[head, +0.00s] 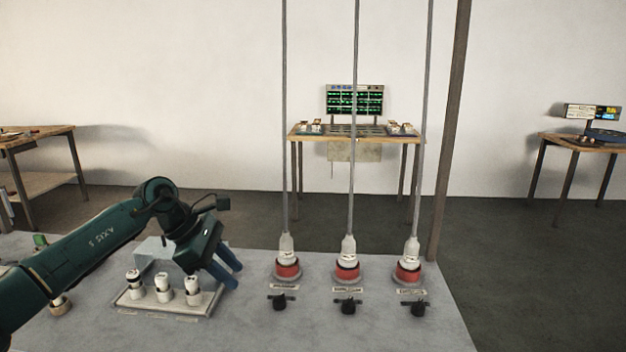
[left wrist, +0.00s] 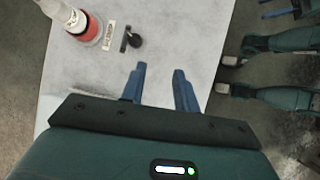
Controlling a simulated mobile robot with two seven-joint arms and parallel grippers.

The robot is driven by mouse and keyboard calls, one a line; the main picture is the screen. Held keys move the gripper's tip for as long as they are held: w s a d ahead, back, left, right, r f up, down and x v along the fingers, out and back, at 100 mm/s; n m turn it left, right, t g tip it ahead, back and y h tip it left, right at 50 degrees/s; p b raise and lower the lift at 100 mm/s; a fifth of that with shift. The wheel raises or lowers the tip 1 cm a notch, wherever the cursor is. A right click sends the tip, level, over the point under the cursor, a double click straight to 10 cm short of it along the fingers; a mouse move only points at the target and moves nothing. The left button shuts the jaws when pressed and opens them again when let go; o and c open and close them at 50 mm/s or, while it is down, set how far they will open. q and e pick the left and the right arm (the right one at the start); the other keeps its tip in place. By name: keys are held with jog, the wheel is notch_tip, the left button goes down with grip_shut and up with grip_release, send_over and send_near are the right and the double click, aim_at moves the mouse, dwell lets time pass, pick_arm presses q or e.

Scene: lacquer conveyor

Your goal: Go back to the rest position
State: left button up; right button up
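My left gripper (head: 228,268) reaches in from the left over the grey table. Its blue fingers stand apart with nothing between them, as the left wrist view (left wrist: 159,80) shows. It is above the table, to the right of a rack (head: 128,304) holding white cylinders with dark bands (head: 163,288). My right gripper does not show in the head view. In the left wrist view, green arm parts lie at the right, but I cannot tell whether the right gripper's fingers are among them.
Three red-and-white connectors (head: 347,270) with tall grey rods stand on the table (head: 385,325), each with a black knob (head: 348,306) in front. One connector (left wrist: 88,30) shows in the left wrist view. A brown post (head: 447,140) rises behind. Wooden workbenches stand farther back.

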pick_arm(q)
jog(key=s+d+f+n+t+h+p, duration=0.1)
jog(key=s+d+n+h, duration=0.45)
jog(key=d, duration=0.35)
jog(key=s+d+f+n+t+h+p, duration=0.1)
jog(key=s+d+f+n+h, duration=0.1)
jog(key=s+d+n+h, duration=0.5)
jog(key=s+a+f+m+t+y+p, duration=0.1)
jog(key=s+a+f+m+y, duration=0.3)
jog(key=m, duration=0.7)
jog(key=s+a+f+m+t+y+p, duration=0.1)
jog(key=s+a+f+m+t+y, duration=0.2)
jog(key=s+a+f+m+y, duration=0.2)
jog(key=s+a+f+m+t+y+p, duration=0.1)
jog(key=s+a+f+m+t+y, duration=0.2)
jog(key=s+f+m, duration=0.6)
jog(key=a+m+y, duration=0.2)
jog(key=m+y, duration=0.1)
jog(key=m, duration=0.5)
jog(key=shift+f+y, duration=0.15)
jog(key=shift+y, duration=0.2)
